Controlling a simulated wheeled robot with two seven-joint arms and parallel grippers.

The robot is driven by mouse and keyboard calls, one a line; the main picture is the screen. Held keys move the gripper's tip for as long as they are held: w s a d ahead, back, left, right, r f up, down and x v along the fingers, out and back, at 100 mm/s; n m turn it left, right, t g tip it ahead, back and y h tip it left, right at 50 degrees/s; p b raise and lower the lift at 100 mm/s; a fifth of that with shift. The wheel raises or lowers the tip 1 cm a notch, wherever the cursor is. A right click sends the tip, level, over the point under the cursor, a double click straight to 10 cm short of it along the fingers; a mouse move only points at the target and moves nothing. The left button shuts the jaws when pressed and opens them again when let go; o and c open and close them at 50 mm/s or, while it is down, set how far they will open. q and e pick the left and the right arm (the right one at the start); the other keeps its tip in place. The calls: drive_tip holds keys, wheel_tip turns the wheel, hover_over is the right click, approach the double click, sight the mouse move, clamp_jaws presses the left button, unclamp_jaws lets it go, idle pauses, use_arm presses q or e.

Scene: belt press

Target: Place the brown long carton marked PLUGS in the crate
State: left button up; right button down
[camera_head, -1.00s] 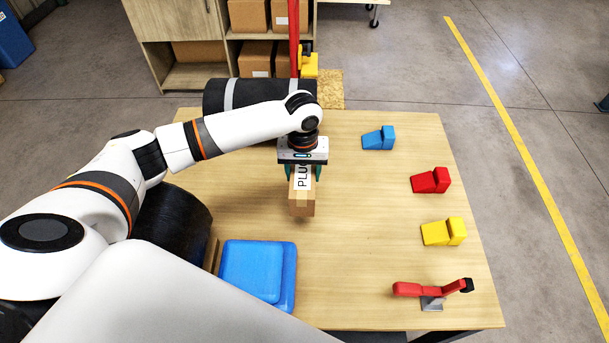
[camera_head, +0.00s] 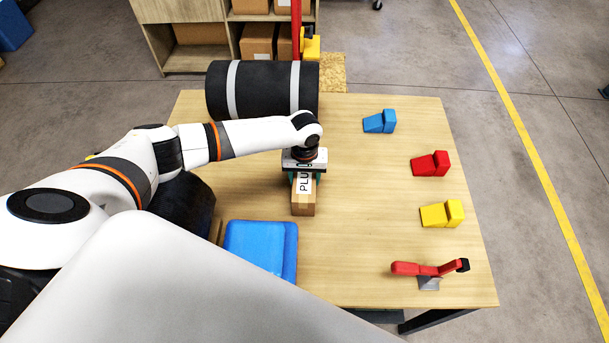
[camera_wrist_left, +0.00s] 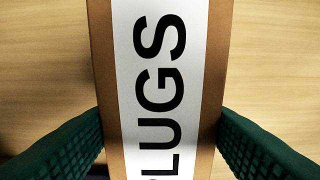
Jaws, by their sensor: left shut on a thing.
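The brown long carton marked PLUGS (camera_head: 304,205) is at the middle of the wooden table, its white label facing up. My left gripper (camera_head: 304,175) is above it, shut on its two long sides. In the left wrist view the carton (camera_wrist_left: 164,90) fills the middle, with a green finger pad against each side. I cannot tell whether its underside touches the table. No crate can be made out for certain. My right gripper is not in view.
A black roll with grey bands (camera_head: 262,90) lies at the table's back left. A blue block (camera_head: 258,246) is at the front left. Blue (camera_head: 380,122), red (camera_head: 430,164) and yellow (camera_head: 442,214) wedges and a red-handled clamp (camera_head: 430,270) line the right.

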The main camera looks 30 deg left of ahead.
use_arm(q)
drive_tip(key=o, duration=0.9)
drive_tip(key=shift+f, duration=0.1)
drive_tip(key=o, duration=0.4)
